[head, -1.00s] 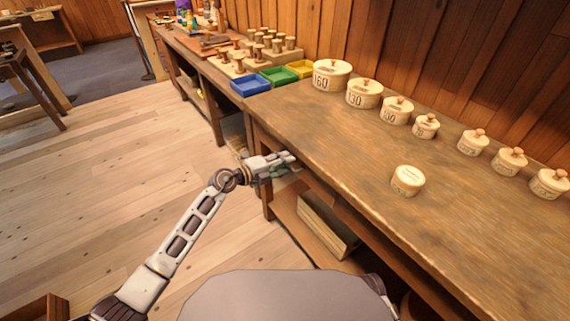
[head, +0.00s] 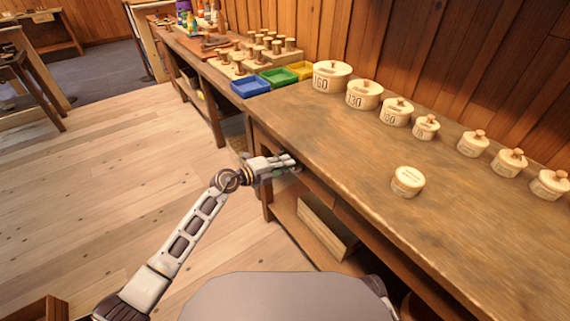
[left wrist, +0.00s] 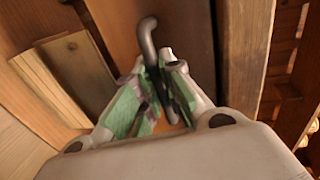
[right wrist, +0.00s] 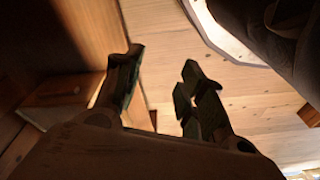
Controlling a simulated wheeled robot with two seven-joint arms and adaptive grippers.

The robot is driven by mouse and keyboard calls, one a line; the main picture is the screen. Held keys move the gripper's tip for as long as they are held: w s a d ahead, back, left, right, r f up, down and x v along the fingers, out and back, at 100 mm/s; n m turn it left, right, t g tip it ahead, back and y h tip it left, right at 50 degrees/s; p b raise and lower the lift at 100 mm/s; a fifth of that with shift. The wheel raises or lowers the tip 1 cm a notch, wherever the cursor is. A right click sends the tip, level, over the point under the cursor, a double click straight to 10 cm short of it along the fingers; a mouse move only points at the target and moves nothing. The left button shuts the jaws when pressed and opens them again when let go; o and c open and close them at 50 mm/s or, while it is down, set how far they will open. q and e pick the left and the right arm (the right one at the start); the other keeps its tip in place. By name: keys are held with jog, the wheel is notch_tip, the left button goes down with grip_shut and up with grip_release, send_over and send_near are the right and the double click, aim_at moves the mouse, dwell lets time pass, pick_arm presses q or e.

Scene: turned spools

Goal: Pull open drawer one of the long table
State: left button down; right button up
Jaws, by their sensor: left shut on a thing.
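The long table (head: 345,133) runs along the plank wall, with its drawer row under the top's front edge. My left gripper (head: 289,163) is at that front edge near the table's left end. In the left wrist view my left gripper (left wrist: 158,90) is shut on a dark bar handle (left wrist: 148,38), whose bent upper end sticks out past the fingertips. The handle is on a brown wooden drawer front (left wrist: 186,35). I cannot tell whether this drawer stands out at all. My right gripper (right wrist: 160,72) is open and empty in the right wrist view.
Several lidded round canisters (head: 332,76) line the table's back, and one round pot (head: 407,181) stands nearer the front. Blue (head: 250,86) and green (head: 279,77) trays sit beyond the left end. A wooden box (head: 325,228) is below.

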pick_arm(q)
jog(key=shift+s+a, duration=0.1)
jog(key=shift+a, duration=0.05)
jog(key=f+p+v, duration=0.2)
jog(key=v, duration=0.9)
jog(key=f+p+v, duration=0.2)
jog(key=p+v, duration=0.1)
jog(key=v, duration=0.9)
jog(key=shift+s+a+f+p, duration=0.3)
jog(key=shift+a+f, duration=0.15)
pick_arm(e)
jog(key=s+d+f, duration=0.1)
jog(key=d+f, duration=0.1)
jog(key=f, duration=0.5)
jog(key=s+d+f, duration=0.2)
jog(key=f, duration=0.6)
jog(key=shift+d+t+h, duration=0.3)
jog(key=shift+t+h, duration=0.1)
pick_arm(q)
jog(key=c, duration=1.5)
grip_release()
pick_arm(e)
jog(key=shift+s+d+f, duration=0.1)
jog(key=shift+s+f, duration=0.05)
